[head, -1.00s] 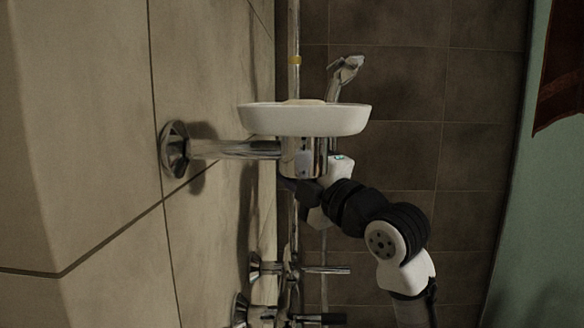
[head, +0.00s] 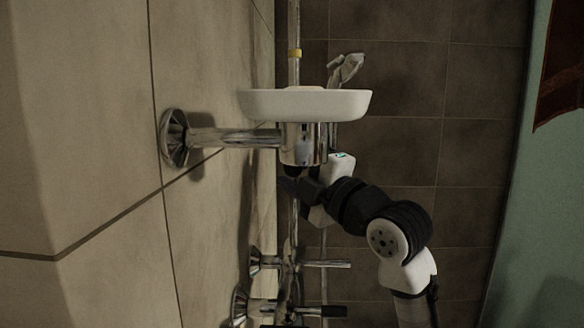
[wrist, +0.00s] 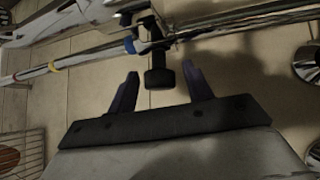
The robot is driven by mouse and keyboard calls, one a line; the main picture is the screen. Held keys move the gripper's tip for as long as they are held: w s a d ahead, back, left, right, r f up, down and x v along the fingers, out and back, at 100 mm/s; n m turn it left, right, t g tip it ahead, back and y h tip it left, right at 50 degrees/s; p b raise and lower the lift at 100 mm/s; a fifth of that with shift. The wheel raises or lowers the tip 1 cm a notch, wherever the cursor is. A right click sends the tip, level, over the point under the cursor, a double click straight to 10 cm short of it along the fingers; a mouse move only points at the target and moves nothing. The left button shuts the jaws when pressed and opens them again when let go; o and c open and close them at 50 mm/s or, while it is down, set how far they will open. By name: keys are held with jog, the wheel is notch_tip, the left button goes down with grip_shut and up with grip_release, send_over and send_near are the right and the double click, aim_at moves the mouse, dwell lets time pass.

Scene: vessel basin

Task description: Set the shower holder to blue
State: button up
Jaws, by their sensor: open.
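The shower holder (wrist: 152,38) is a dark and chrome slider on the chrome rail in the wrist view, with a black knob (wrist: 160,78) sticking out. A blue band (wrist: 130,45) is on the rail right beside the holder, to its left. My gripper (wrist: 160,82) is open, with one finger on each side of the knob and visible gaps to both. In the head view the rail shows a yellow band (head: 295,53), and a chrome shower head (head: 346,68) stands behind the dish. There the holder is hidden and my gripper (head: 288,188) is mostly obscured.
A white soap dish (head: 305,104) on a chrome wall arm (head: 235,137) stands in front of the rail, just above my gripper. Chrome taps (head: 325,264) are below. Red (wrist: 52,66) and yellow bands lie farther left on the rail. A wire basket (wrist: 22,150) is at lower left.

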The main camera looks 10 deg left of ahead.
jog(key=b+v, duration=0.2)
jog(key=v, duration=1.1)
jog(key=shift+s+d+b, duration=0.15)
jog(key=shift+d+b, duration=0.1)
jog(key=shift+b, duration=0.15)
jog(key=shift+d+f, duration=0.1)
jog(key=shift+f, duration=0.05)
